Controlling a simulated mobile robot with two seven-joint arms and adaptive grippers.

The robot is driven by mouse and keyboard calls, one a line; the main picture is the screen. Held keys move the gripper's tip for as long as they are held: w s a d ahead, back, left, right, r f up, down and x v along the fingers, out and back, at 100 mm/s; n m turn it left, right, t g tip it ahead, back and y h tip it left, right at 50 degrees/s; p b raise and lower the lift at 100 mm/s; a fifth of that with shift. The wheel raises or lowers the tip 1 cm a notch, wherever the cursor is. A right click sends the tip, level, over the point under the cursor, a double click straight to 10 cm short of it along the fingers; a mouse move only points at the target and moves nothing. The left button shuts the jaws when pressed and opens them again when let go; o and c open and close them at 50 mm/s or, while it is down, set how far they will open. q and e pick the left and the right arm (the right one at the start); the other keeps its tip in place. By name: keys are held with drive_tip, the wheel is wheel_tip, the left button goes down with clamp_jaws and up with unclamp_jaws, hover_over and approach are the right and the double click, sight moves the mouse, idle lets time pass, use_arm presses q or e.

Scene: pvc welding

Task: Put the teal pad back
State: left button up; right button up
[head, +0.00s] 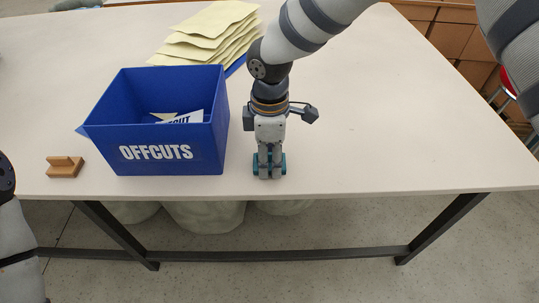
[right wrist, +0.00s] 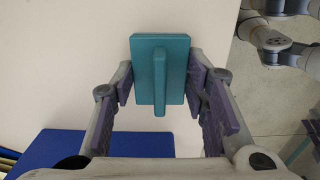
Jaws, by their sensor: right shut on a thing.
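The teal pad (right wrist: 175,60) shows in the right wrist view as a flat rectangular plate with a raised bar along its middle. My right gripper (head: 269,172) points down near the table's front edge, to the right of the blue bin. It is shut on the teal pad, whose teal edges (head: 282,164) show around the fingertips in the head view. The pad is at or just above the tabletop; I cannot tell if it touches. My left arm shows at the lower left of the head view, but its gripper is out of view.
A blue bin (head: 170,135) marked OFFCUTS holds white scraps, close to the left of my right gripper. Yellowish sheets (head: 205,35) lie behind. The white table (head: 400,130) is clear to the right.

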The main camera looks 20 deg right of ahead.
sight(270, 153)
drive_tip(key=shift+f, duration=0.2)
drive_tip(key=o, duration=1.1)
drive_tip(key=shift+r, duration=0.1)
use_arm(q)
drive_tip(key=shift+w+r+p, duration=0.4)
drive_tip(key=shift+w+r, duration=0.1)
use_arm(e)
wheel_tip(270, 153, up, 12)
drive_tip(key=shift+r, duration=0.1)
